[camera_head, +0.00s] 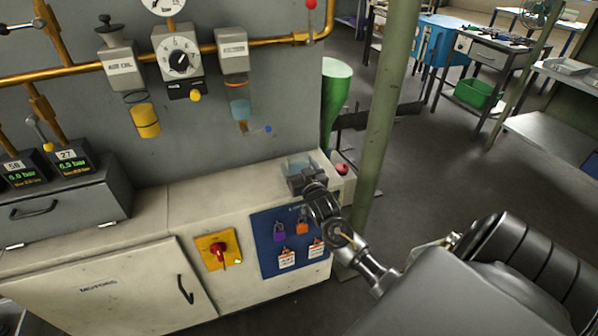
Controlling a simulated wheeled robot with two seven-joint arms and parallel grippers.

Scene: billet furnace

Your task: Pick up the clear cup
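A small clear, bluish cup-like thing (298,163) shows on top of the beige cabinet, near its right end. My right gripper (303,176) is right at it, reaching in from the lower right and covering its lower part. I cannot tell whether the fingers are around the cup, touching it or only in front of it, nor how far they are apart. A bluish see-through bowl (240,108) hangs under the right filter unit on the wall pipe. My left gripper is out of view.
The beige cabinet (190,205) has a red switch on yellow (219,252) and a blue lock board (290,243). A red button (342,169) sits right of my gripper. A green post (386,100) stands close to my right arm. The cabinet top left of the gripper is clear.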

